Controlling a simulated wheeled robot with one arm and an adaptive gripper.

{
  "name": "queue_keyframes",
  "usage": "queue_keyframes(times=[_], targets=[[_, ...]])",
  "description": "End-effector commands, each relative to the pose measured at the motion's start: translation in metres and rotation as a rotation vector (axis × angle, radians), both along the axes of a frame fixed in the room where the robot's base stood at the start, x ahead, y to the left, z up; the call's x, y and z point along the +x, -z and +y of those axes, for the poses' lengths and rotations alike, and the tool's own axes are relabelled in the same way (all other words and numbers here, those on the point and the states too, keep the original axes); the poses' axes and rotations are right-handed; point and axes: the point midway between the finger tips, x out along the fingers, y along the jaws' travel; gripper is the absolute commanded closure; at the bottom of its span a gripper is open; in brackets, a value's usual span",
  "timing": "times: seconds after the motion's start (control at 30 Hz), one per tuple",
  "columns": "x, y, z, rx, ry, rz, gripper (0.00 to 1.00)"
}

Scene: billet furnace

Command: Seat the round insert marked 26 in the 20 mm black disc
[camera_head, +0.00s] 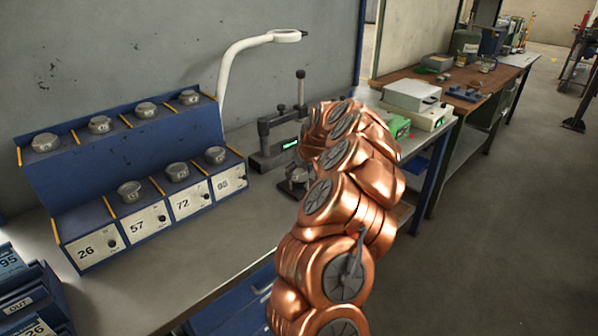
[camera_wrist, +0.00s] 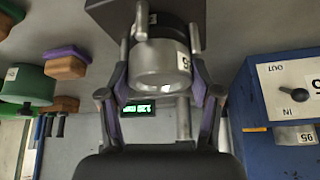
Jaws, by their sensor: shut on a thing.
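In the wrist view, my gripper (camera_wrist: 160,48) is shut on a round silver metal insert (camera_wrist: 160,72). A small white label on its side is only partly visible, so I cannot read its number. A dark round part lies directly beyond the insert, over a dark square block (camera_wrist: 107,12); I cannot tell whether this is the 20 mm black disc or whether the insert touches it. In the head view, my copper-coloured arm hides the gripper. The blue rack's lower place marked 26 (camera_head: 86,250) has no insert on top.
The blue rack (camera_head: 130,150) holds several silver inserts on two levels. A gauge stand (camera_head: 275,135) with a green display stands right of it. A white curved lamp (camera_head: 235,60) rises behind. Blue bins (camera_head: 25,290) sit at lower left. The bench front (camera_head: 180,285) is clear.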

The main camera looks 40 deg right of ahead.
Motion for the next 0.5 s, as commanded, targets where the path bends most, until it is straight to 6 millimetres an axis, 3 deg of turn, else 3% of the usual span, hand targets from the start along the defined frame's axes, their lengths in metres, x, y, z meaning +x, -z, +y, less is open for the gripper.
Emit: queue_keyframes(times=[0.2, 0.23, 0.5], targets=[[0.0003, 0.0006, -0.0005, -0.001, 0.0, -0.002, 1.0], [0.0003, 0.0003, -0.0005, -0.001, 0.0, -0.002, 0.34], [0.0002, 0.0008, -0.0003, -0.001, 0.0, -0.001, 0.07]])
